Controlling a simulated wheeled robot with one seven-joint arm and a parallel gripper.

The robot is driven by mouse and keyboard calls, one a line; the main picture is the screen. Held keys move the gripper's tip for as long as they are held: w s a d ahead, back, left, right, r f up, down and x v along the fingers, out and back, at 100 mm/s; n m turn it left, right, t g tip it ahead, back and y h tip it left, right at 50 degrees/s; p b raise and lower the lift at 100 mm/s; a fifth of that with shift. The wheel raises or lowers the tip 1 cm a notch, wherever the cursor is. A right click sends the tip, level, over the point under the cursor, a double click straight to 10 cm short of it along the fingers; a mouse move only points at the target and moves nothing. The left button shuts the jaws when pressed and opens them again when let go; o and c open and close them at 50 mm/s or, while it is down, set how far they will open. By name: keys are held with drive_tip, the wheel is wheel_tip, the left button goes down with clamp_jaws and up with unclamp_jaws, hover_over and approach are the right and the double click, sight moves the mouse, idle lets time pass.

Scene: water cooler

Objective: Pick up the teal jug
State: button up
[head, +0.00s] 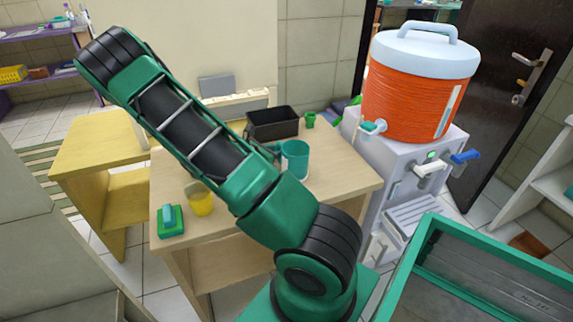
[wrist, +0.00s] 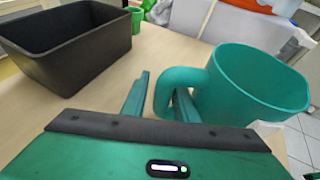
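The teal jug (head: 296,161) stands upright on the wooden table, near its middle. In the wrist view the jug (wrist: 255,85) is at the right, with its handle (wrist: 168,88) toward the left. My gripper (wrist: 163,86) is open around the handle. Its left finger is outside the handle with a small gap, and its right finger shows inside the handle loop. In the head view my arm hides most of the gripper and the handle.
A black bin (head: 273,124) and a small green cup (head: 310,120) stand behind the jug. A yellow cup (head: 201,199) and a green sponge-like item (head: 170,221) are at the table's left. An orange cooler (head: 415,90) stands on a white dispenser (head: 400,185) at right.

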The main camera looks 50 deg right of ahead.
sight(278, 142)
drive_tip(key=shift+d+f, duration=0.1)
drive_tip(key=shift+d, duration=0.2)
drive_tip(key=shift+c, duration=0.7)
clamp_jaws()
drive_tip(key=shift+r, duration=0.7)
drive_tip(key=r, duration=0.1)
drive_tip(key=a+r, duration=0.1)
drive_tip(key=r, duration=0.1)
drive_tip(key=shift+s+a+r, duration=0.25)
drive_tip(key=s+a+r, duration=0.4)
drive_tip(key=a+r, duration=0.2)
drive_tip(key=a, duration=0.3)
drive_tip(key=shift+s, duration=0.2)
